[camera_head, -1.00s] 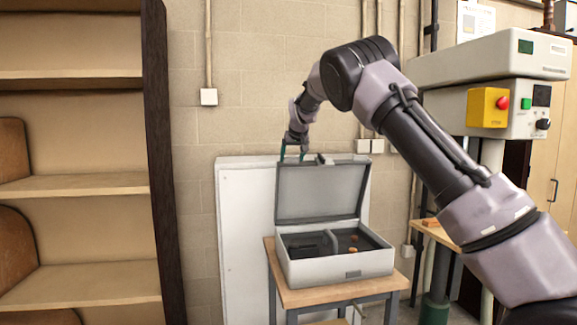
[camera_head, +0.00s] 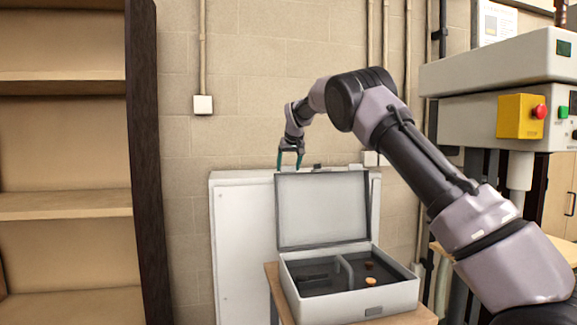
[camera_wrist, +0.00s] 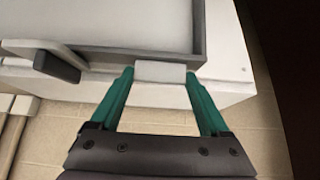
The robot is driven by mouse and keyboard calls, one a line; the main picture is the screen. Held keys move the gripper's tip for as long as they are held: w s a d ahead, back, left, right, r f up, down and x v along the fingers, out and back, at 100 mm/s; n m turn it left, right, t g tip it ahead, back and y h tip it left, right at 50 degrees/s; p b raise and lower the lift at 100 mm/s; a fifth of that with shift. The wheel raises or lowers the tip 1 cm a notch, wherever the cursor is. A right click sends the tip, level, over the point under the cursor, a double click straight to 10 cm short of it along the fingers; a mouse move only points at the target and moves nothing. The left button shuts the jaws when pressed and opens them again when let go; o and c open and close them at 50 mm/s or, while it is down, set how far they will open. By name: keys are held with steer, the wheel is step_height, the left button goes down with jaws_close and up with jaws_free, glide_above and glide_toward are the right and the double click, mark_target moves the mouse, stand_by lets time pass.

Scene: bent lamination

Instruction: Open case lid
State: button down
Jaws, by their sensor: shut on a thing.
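A light grey case (camera_head: 345,302) stands on a small wooden-topped table, with its lid (camera_head: 322,210) standing about upright at the back. The dark interior has a divider, with small brown pieces on the right side. My gripper (camera_head: 289,166) is at the lid's top edge, left of its middle. In the wrist view its green fingers (camera_wrist: 158,80) are shut on a pale tab (camera_wrist: 160,71) on the lid's rim (camera_wrist: 120,58). A dark latch (camera_wrist: 57,67) lies beside the tab.
The table top (camera_head: 274,285) shows around the case. A white cabinet (camera_head: 240,250) stands behind it against the block wall. A wooden shelf unit (camera_head: 70,205) is at left. A machine with a yellow switch box (camera_head: 520,116) is at right.

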steer(key=shift+w+a+r, duration=0.1)
steer(key=shift+w+r, duration=0.1)
steer(key=shift+r, duration=0.05)
jaws_free()
steer(key=shift+f, duration=0.1)
steer(key=v, duration=1)
steer(key=shift+s+r, duration=0.25)
steer(key=shift+r, duration=0.1)
